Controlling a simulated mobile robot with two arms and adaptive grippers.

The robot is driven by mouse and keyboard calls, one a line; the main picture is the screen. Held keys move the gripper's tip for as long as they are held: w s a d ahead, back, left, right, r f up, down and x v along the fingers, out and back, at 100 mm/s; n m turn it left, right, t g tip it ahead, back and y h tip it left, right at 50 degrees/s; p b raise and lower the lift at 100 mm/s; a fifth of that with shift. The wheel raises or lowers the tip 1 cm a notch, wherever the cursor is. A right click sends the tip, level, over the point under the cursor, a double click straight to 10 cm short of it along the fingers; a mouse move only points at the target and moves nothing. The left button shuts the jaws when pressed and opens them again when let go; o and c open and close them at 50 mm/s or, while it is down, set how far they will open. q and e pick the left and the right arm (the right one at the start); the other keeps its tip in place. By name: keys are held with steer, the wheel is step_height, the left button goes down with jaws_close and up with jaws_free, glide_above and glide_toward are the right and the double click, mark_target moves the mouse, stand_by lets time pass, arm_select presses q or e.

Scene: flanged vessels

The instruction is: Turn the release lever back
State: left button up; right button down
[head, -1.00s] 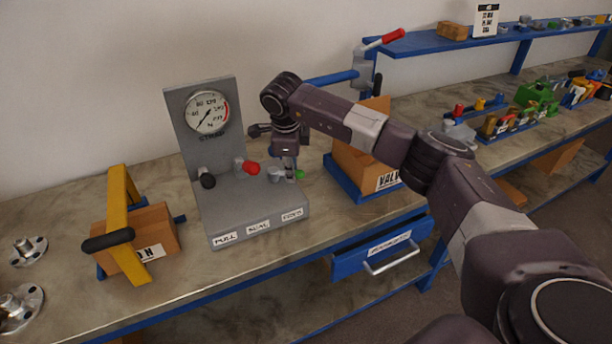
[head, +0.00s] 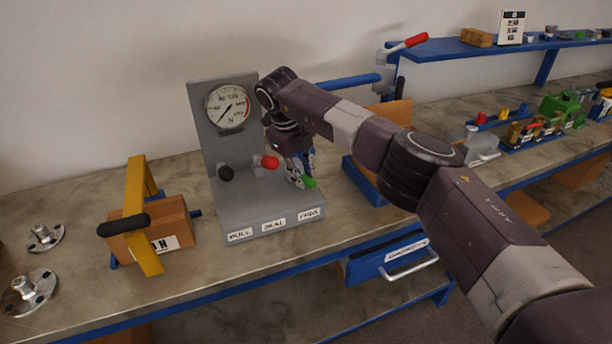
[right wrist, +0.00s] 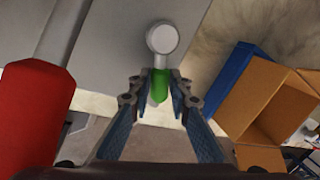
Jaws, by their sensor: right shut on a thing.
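The release lever appears to be the one with the green handle (head: 310,182), at the right of the grey test stand (head: 265,207). My right gripper (head: 299,181) is at this lever and partly hides it in the head view. In the right wrist view the green handle (right wrist: 160,88) lies between the two fingertips, and my right gripper (right wrist: 160,76) is shut on it. The lever's round grey hub (right wrist: 162,38) shows just beyond the fingertips. My left gripper is in neither view.
A red-handled lever (head: 266,162) stands close left of my right gripper, and a black-knobbed one (head: 226,173) farther left. A round gauge (head: 227,107) is on the upright panel. A cardboard box with a yellow frame (head: 140,205) stands left. A blue drawer (head: 385,260) hangs below the bench.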

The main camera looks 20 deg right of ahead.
steer(key=shift+r, duration=0.15)
steer(key=c, duration=1.8)
jaws_free()
steer(key=shift+o, duration=0.2)
steer(key=v, duration=1.2)
steer(key=shift+a, duration=0.1)
